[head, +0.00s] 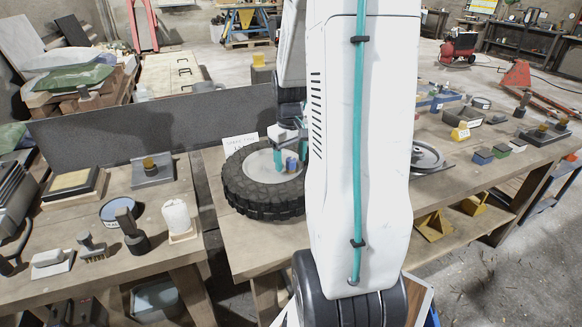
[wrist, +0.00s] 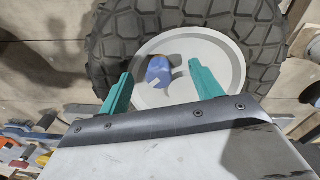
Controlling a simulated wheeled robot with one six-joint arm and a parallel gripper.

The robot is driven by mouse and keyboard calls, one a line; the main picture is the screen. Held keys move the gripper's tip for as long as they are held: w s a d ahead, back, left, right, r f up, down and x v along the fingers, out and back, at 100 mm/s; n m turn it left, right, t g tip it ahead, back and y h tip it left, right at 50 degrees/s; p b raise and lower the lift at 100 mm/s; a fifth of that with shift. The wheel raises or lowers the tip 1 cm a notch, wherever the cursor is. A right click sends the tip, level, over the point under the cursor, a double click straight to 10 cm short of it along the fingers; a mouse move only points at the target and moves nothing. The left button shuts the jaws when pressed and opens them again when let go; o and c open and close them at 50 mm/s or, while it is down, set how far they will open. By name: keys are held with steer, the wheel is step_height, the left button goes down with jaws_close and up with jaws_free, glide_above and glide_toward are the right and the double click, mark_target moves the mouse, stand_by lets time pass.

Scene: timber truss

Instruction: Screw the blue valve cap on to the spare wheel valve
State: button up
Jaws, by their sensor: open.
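The spare wheel (head: 238,184) lies flat on the bench, with a chunky black tyre and a pale grey rim. It also fills the upper part of the wrist view (wrist: 115,38). The blue valve cap (wrist: 158,76) shows over the rim, between the teal fingertips. In the head view, a small blue patch of the cap (head: 291,165) shows between the fingers. My gripper (wrist: 161,72) is open, with a finger on either side of the cap and visible gaps. The valve is hidden; I cannot tell whether the cap sits on it.
A white sign (head: 238,143) stands behind the wheel. My arm hides the middle of the bench. A dark panel (head: 160,125) runs along the back. The left bench holds a white roll (head: 177,217) and several tools. Small coloured blocks (head: 500,151) lie on the right.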

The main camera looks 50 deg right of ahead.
mark_target(290, 159)
jaws_close()
steer(key=shift+f, duration=0.1)
steer(key=shift+c, duration=1.6)
jaws_free()
step_height(290, 159, up, 8)
steer(key=shift+a+f, duration=0.1)
